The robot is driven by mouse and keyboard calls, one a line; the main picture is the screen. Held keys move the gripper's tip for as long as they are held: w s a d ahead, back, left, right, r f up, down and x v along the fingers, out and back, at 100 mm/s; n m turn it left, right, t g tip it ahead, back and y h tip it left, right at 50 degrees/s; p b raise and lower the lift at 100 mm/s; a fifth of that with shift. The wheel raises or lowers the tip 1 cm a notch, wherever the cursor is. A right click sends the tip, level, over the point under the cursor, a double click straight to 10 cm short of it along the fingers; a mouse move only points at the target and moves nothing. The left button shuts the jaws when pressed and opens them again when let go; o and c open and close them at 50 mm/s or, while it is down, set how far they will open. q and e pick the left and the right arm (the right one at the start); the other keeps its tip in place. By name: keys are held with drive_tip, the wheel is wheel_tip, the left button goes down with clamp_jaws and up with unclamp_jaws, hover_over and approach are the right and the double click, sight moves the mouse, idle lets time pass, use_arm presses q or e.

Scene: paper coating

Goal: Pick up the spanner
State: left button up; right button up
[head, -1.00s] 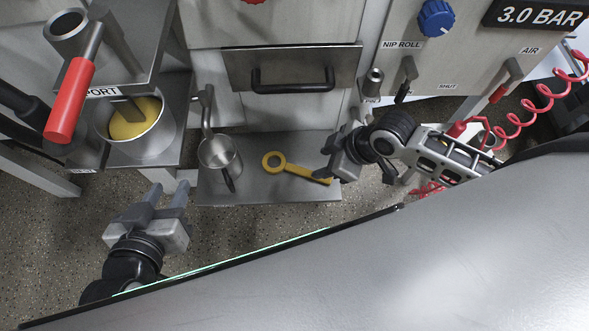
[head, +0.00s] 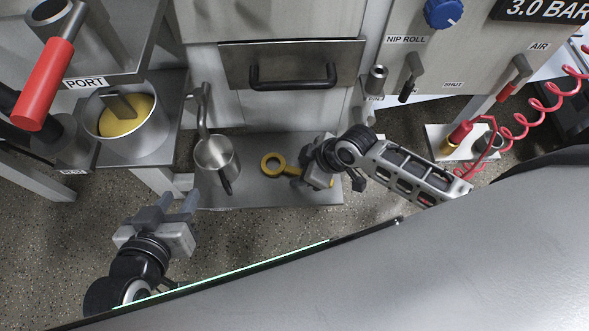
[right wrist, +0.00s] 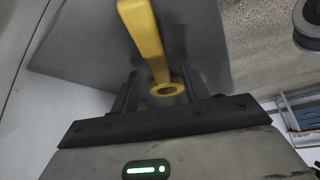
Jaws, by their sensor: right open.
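The yellow spanner (head: 272,164) lies on the grey metal shelf (head: 255,195), its ring end to the left. My right gripper (head: 307,168) is over its right end and hides part of the handle. In the right wrist view the spanner (right wrist: 146,40) runs down to a small ringed end that sits between the two open fingers of my right gripper (right wrist: 165,92). I cannot tell whether they touch it. My left gripper (head: 178,203) is open and empty, in front of the shelf's left edge.
A metal cup (head: 216,158) stands left of the spanner on the shelf. A pot with yellow contents (head: 125,118) is further left. A drawer with a black handle (head: 292,84) is behind. A red coiled hose (head: 540,100) hangs at the right.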

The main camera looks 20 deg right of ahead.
drive_tip(key=shift+f, duration=0.1)
clamp_jaws()
idle(0.4)
